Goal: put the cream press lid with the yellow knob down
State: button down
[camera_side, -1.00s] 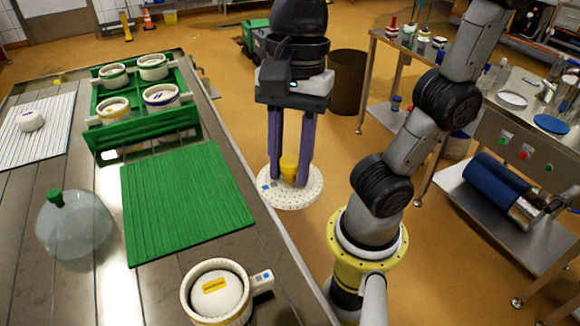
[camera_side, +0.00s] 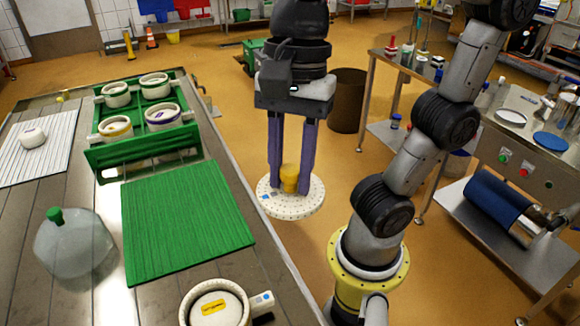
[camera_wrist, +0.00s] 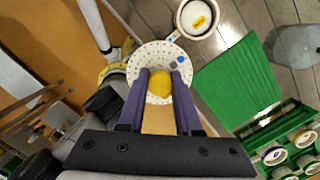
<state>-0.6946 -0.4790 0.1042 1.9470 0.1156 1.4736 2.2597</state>
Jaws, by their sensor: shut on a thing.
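The cream press lid (camera_side: 291,208) is a round, dotted disc with a yellow knob (camera_side: 289,178) on top. My gripper (camera_side: 290,186) is shut on the knob with its two purple fingers. The lid hangs about level in the air, beside the right edge of the table. In the wrist view the lid (camera_wrist: 147,101) and knob (camera_wrist: 160,84) show between the fingers. A white mould with a handle (camera_side: 203,315) and a yellow label on its cream content stands at the table's near end, partly cut off by the side view's lower edge.
A green ridged mat (camera_side: 185,220) lies bare on the table. Behind it a green crate (camera_side: 145,152) holds several white moulds. A clear jug with a green cap (camera_side: 75,245) stands at the left, near a white ribbed mat (camera_side: 50,160) bearing a white round piece (camera_side: 32,138).

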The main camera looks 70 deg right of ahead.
dwell(0.3)
jog(key=w+a+f, duration=0.2)
jog(key=w+a, duration=0.8)
jog(key=w, duration=0.2)
jog(key=w+a+f, duration=0.4)
jog(key=w+f, duration=0.2)
jog(key=f, duration=0.1)
jog(key=w+a+f, duration=0.4)
jog(key=w+f, duration=0.2)
jog(key=w+a+f, duration=0.4)
jog(key=w+f, duration=0.2)
jog(key=f, duration=0.1)
jog(key=shift+a+f, duration=0.3)
jog(key=shift+w+a+f, duration=0.35)
jog(key=shift+w+f, duration=0.05)
jog(key=shift+f, duration=1.75)
